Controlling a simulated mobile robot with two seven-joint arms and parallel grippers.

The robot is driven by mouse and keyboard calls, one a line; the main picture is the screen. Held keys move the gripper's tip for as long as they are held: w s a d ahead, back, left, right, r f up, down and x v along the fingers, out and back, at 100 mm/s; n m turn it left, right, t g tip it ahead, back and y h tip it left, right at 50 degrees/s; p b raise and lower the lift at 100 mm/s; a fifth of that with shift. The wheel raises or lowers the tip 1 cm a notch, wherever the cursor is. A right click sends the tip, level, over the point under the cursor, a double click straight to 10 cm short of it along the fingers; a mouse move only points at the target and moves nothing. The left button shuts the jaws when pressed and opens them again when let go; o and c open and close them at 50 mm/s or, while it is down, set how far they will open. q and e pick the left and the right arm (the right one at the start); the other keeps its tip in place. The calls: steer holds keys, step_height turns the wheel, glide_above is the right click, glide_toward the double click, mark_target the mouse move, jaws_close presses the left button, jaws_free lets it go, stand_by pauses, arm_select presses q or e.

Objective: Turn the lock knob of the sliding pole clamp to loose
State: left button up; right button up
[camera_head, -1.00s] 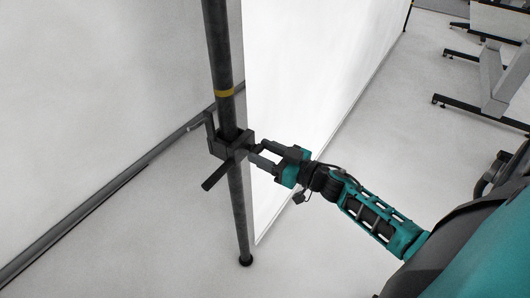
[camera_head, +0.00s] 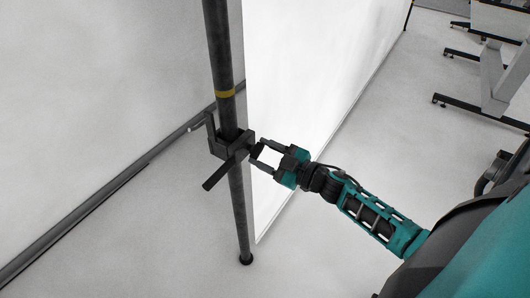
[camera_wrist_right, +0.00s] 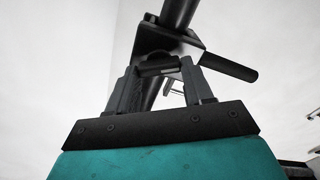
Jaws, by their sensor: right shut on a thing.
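A dark sliding pole clamp (camera_head: 226,141) sits around a dark upright pole (camera_head: 218,50), below a yellow ring (camera_head: 225,93). A bar handle (camera_head: 216,175) sticks out from the clamp toward the lower left; in the wrist view the handle (camera_wrist_right: 230,68) points right. My right gripper (camera_head: 258,150) reaches in from the right at the clamp's side. In the right wrist view its two fingers (camera_wrist_right: 160,72) are shut on the dark lock knob (camera_wrist_right: 159,66), one on each side. The knob is partly hidden by the fingertips. My left gripper is not in view.
A bright white panel (camera_head: 310,80) stands behind and right of the pole. A grey wall with a dark base rail (camera_head: 110,180) is at left. The floor (camera_head: 310,250) around the pole's foot is clear. Table legs (camera_head: 465,60) stand at upper right.

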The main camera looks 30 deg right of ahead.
steer(key=n, duration=0.4)
steer(key=shift+f+n, duration=0.1)
steer(key=shift+n, duration=0.3)
steer(key=shift+n+b, duration=0.45)
steer(key=shift+n, duration=0.45)
steer(key=n+b, duration=0.1)
steer(key=n, duration=0.2)
steer(key=shift+f, duration=0.1)
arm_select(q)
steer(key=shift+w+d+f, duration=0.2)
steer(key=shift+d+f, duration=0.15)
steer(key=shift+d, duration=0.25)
arm_select(e)
steer(key=shift+n, duration=1.2)
steer(key=o, duration=1)
steer(key=shift+b, duration=0.3)
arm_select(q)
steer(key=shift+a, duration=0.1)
arm_select(e)
steer(key=shift+o, duration=0.2)
steer(key=shift+a, duration=0.1)
